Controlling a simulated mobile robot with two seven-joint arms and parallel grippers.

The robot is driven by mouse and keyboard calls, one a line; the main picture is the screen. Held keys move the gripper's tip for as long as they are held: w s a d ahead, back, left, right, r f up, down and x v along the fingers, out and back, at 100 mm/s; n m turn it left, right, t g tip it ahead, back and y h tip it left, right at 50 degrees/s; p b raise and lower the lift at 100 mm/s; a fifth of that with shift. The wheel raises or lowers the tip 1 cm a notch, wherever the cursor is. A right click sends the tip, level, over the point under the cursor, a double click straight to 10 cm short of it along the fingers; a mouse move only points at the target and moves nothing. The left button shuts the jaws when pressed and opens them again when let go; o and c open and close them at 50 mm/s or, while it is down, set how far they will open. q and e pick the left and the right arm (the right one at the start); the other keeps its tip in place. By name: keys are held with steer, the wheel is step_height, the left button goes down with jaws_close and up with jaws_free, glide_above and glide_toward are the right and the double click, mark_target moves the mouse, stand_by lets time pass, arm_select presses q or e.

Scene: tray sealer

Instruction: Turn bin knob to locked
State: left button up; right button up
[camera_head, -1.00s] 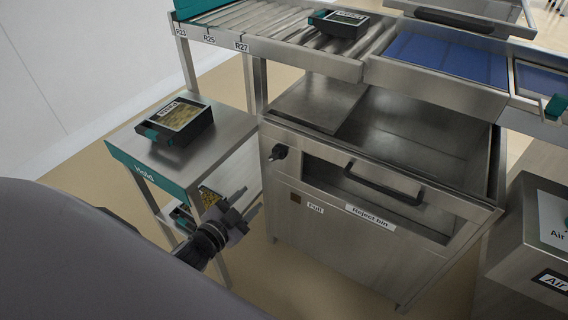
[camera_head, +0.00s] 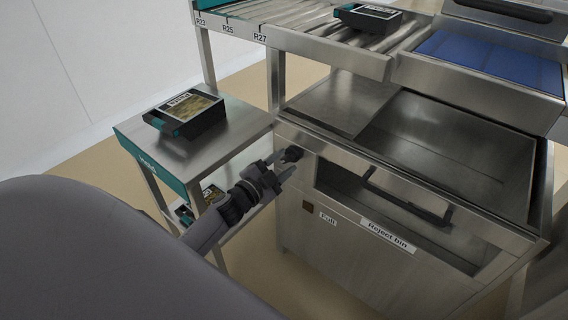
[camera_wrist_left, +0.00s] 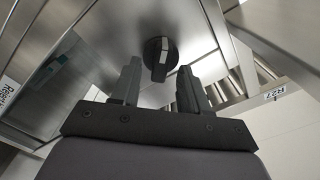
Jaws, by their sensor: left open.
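The bin knob (camera_head: 293,154) is a small black rotary knob at the upper left corner of the steel reject bin's front (camera_head: 340,238). It also shows in the left wrist view (camera_wrist_left: 159,56), a round black knob with a raised grip bar, just beyond the fingertips. My left gripper (camera_head: 277,168) is open, its fingers pointing at the knob and close to it. In the left wrist view the two fingers (camera_wrist_left: 158,84) stand either side of the knob's line with a clear gap, apart from it. My right gripper is not in view.
The bin has a black handle (camera_head: 405,200) right of the knob. A steel side table (camera_head: 215,150) on the left holds a black tray (camera_head: 186,113). A roller conveyor (camera_head: 310,45) runs behind, above the bin.

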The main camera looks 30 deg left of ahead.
arm_select(q)
steer(key=shift+w, duration=0.45)
jaws_close()
